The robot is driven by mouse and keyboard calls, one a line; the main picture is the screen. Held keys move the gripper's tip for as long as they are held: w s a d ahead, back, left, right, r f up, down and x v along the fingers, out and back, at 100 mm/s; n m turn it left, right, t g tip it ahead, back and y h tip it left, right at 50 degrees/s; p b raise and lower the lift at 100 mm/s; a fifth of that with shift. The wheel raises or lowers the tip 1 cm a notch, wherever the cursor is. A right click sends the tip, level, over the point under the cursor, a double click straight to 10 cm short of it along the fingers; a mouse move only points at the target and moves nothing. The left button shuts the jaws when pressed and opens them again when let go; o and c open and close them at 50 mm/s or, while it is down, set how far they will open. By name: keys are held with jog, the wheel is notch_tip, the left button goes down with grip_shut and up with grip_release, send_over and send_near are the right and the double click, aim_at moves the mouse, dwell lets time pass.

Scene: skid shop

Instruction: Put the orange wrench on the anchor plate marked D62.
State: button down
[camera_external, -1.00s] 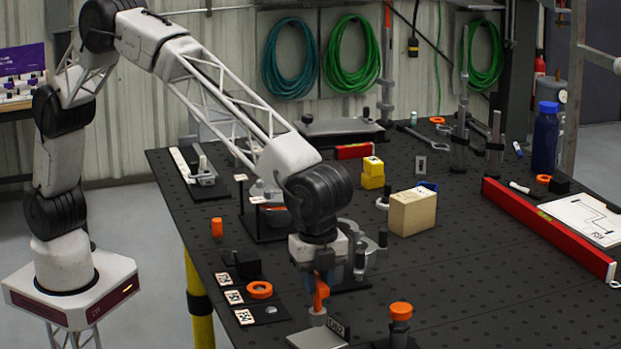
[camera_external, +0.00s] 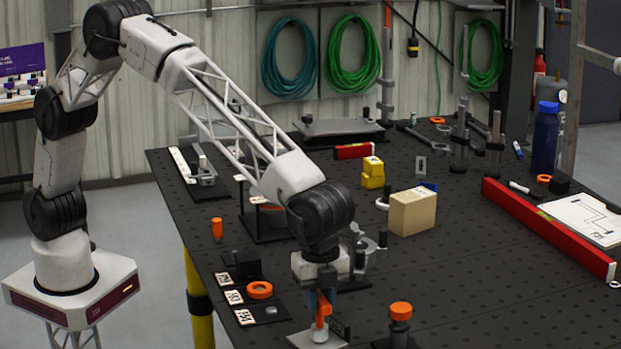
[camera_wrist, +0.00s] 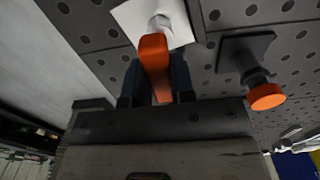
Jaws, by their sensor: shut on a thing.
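My gripper (camera_external: 322,300) is shut on the orange wrench (camera_external: 322,308), which hangs down from the jaws. The wrench also shows between the jaws in the wrist view (camera_wrist: 155,62). Its lower end is at the stud of a pale anchor plate (camera_external: 304,339) near the table's front edge. In the wrist view the plate (camera_wrist: 130,16) and its stud lie just beyond the wrench. I cannot tell whether the wrench end is around the stud or touching the plate. A small dark tag (camera_external: 340,329) stands at the plate; its marking is hard to read.
An orange-capped post (camera_external: 400,322) stands close to the right.

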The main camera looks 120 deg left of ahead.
jog(key=shift+f, duration=0.1)
jog(key=c, duration=1)
grip_release()
jog(key=shift+o, duration=0.2)
notch_tip(320, 180, up, 12)
jog(key=shift+s+a+r, duration=0.1)
jog(key=shift+r, duration=0.1)
dwell(0.5)
